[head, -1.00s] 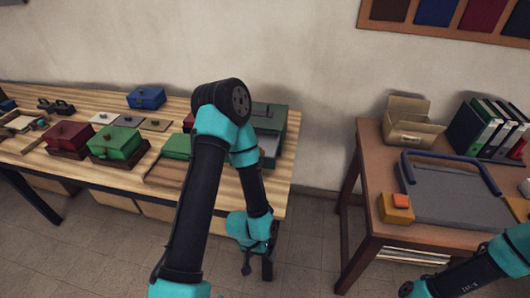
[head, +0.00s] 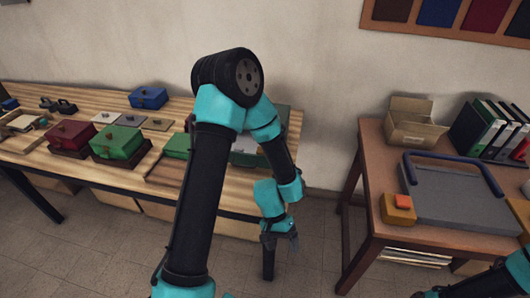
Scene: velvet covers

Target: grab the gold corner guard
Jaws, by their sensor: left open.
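I cannot make out a gold corner guard in the head view. My left gripper (head: 281,254) points down in front of the gap between the two tables, over the floor. Its two fingers are apart, with nothing seen between them. My left arm covers part of the wooden table (head: 236,203) and whatever lies behind it. Of my right arm, only small parts show at the bottom right edge; its jaws cannot be read.
The wooden table holds a green box (head: 117,142), a dark red box (head: 72,133) and a blue box (head: 148,97). The brown table (head: 372,160) holds a grey board (head: 452,192), an open carton (head: 412,122), binders (head: 480,130) and a yellow block (head: 396,212).

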